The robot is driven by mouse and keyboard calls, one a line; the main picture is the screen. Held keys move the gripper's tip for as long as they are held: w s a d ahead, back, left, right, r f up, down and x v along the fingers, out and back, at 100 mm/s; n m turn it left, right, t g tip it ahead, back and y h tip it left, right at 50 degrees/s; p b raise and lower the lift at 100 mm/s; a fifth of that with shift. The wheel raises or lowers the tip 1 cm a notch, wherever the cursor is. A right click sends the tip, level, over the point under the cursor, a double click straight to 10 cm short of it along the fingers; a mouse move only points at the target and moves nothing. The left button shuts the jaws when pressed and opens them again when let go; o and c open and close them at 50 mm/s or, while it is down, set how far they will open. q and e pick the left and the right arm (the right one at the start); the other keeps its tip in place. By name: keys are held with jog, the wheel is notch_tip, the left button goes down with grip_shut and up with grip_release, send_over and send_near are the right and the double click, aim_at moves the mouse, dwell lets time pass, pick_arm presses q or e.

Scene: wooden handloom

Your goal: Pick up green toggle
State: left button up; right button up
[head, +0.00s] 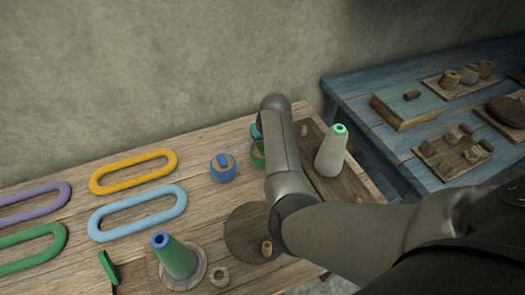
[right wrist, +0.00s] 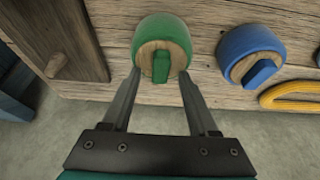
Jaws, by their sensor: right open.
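The green toggle (right wrist: 161,66) is a short upright green bar on the wooden face of a round green-rimmed piece (right wrist: 146,30), at the top centre of the right wrist view. My right gripper (right wrist: 159,76) is open. Its fingertips show on either side of the bar with gaps, and I cannot tell whether they touch the rim. In the head view the green round piece (head: 257,158) is mostly hidden behind my right arm, and so are the fingertips. My left gripper is not in view.
A similar blue round piece (head: 223,168) sits beside the green one. A pale cone (head: 331,152) stands right of my arm, a green cone (head: 177,258) at the front. Yellow (head: 134,161) and light blue (head: 138,202) loops lie left. A blue table (head: 378,113) stands right.

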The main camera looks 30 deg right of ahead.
jog(key=shift+s+f, duration=0.2)
jog(key=shift+f, duration=0.1)
